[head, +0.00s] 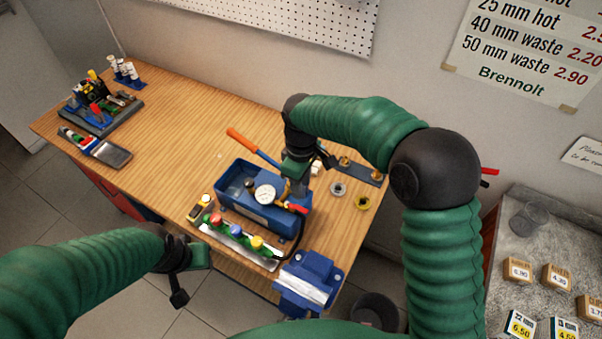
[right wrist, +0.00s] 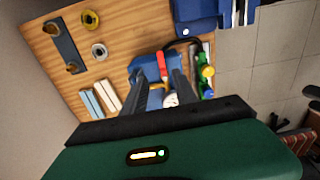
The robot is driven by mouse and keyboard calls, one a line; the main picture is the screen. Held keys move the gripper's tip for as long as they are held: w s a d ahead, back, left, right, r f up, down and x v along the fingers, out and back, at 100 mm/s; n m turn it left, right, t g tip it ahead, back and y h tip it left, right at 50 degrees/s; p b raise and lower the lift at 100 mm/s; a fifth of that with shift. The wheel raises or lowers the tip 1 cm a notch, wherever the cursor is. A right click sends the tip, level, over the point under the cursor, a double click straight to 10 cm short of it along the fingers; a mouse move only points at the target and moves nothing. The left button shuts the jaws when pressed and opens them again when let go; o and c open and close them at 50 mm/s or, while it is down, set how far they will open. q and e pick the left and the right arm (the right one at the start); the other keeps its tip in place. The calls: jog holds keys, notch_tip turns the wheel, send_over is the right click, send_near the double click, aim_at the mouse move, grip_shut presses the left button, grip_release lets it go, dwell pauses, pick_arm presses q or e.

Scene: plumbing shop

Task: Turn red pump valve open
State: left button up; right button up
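The blue pump (head: 232,186) stands on the wooden bench with a round white gauge (head: 265,194) and an orange-ended lever. Its red valve handle (head: 297,208) sits at the right end of the pump, beside the gauge. My right gripper (head: 297,186) points down just above that end. In the right wrist view, the two fingers of the right gripper (right wrist: 160,78) are apart, with the red valve handle (right wrist: 162,64) just beyond and between the tips. I cannot tell if they touch it. My left gripper (head: 180,290) hangs at lower left, away from the pump; its fingers are unclear.
A manifold with coloured knobs (head: 237,236) lies in front of the pump, with a blue vise (head: 307,283) at the bench's front corner. A grey ring (head: 338,189) and a brass ring (head: 362,203) lie to the right. The middle of the bench (head: 190,130) is clear.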

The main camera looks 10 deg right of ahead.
notch_tip(320, 180, up, 6)
jog(key=shift+r+b, duration=0.25)
jog(key=shift+b, duration=0.05)
jog(key=s+d+f+m+t+b, duration=0.1)
jog(key=s+d+f+m+b, duration=0.3)
jog(key=s+f, duration=0.4)
jog(key=s+d+f+m+t+b, duration=0.1)
jog(key=s+d+f+m+b, duration=0.3)
jog(key=s+d+f+m, duration=0.3)
notch_tip(320, 180, down, 2)
jog(key=s+d, duration=0.2)
jog(key=shift+s+t, duration=0.3)
jog(key=shift+s, duration=0.05)
jog(key=shift+d, duration=0.15)
